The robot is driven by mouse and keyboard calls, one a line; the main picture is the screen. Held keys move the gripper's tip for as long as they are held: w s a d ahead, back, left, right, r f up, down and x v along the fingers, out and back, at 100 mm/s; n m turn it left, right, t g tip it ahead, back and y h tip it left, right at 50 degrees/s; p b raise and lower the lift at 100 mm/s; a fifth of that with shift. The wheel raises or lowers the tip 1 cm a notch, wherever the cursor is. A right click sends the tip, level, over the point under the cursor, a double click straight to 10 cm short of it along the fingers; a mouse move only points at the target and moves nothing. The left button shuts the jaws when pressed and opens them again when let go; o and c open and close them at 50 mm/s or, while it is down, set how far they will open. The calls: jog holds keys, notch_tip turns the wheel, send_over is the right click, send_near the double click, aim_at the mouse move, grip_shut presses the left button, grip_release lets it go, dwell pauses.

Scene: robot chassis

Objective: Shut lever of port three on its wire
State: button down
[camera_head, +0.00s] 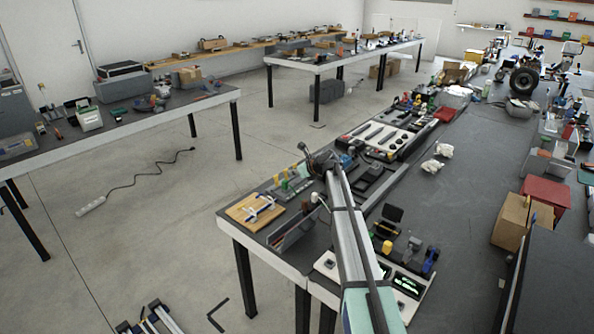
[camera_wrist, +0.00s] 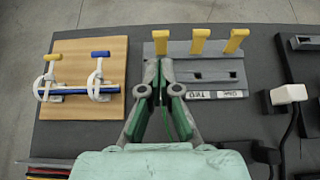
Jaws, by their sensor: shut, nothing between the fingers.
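A grey port block (camera_wrist: 222,73) stands in the middle of the wrist view with three yellow levers raised: a left lever (camera_wrist: 160,42), a middle lever (camera_wrist: 200,40) and a right lever (camera_wrist: 236,41). Two white labels show below the middle and right levers; their print looks upside down and is hard to read. My gripper (camera_wrist: 161,66) is shut and empty, its tips just below the left lever in the picture; I cannot tell if they touch it. In the head view my gripper (camera_head: 318,160) is beside the block's yellow levers (camera_head: 285,184).
A wooden board (camera_wrist: 84,112) with white clips and a blue rod lies to the left. A white-topped switch (camera_wrist: 289,94) and dark parts stand to the right. The dark bench (camera_wrist: 265,50) is bare just right of the block. The bench's far edge lies beyond the levers.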

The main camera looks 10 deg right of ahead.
aim_at(276, 176)
jog(key=p+x, duration=0.2)
jog(key=x, duration=0.6)
jog(key=shift+w+r, duration=0.1)
jog(key=shift+w, duration=0.05)
jog(key=shift+w+a+f, duration=0.2)
jog(key=shift+a+f, duration=0.05)
jog(key=shift+r+p, duration=0.2)
jog(key=shift+p, duration=0.4)
jog(key=shift+w+a+f, duration=0.1)
jog(key=shift+w+a, duration=0.05)
jog(key=shift+g+h, duration=0.3)
